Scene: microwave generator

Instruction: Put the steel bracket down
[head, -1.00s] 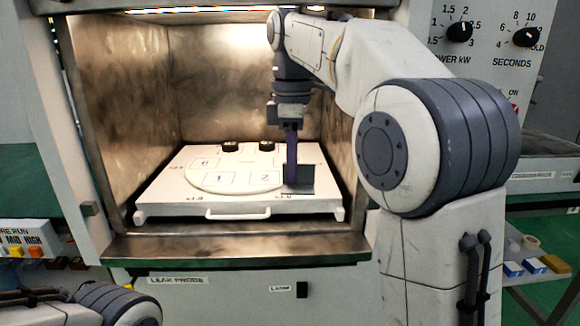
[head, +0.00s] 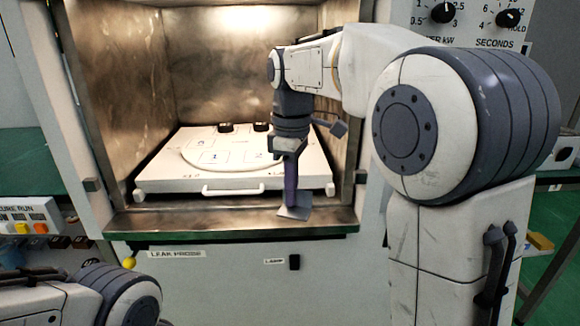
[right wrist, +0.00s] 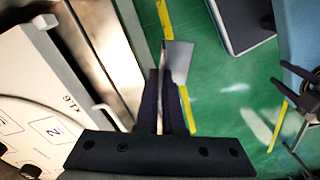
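The steel bracket (head: 295,212) is a small flat grey plate, tilted, at the tips of my right gripper (head: 291,196). My right gripper is shut on it and points down just in front of the chamber opening, by the metal sill (head: 180,222). In the right wrist view the bracket (right wrist: 179,60) sticks out past the dark fingertips (right wrist: 161,78), with green floor behind it. The white tray (head: 290,184) with a round turntable (head: 205,165) marked with numbered squares stands inside the chamber, behind the gripper.
The chamber's metal side wall (head: 115,85) bounds the opening on the left. The tray has a front handle (head: 233,189) and two dark knobs at its back. Open green floor (right wrist: 220,85) lies beyond the sill.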

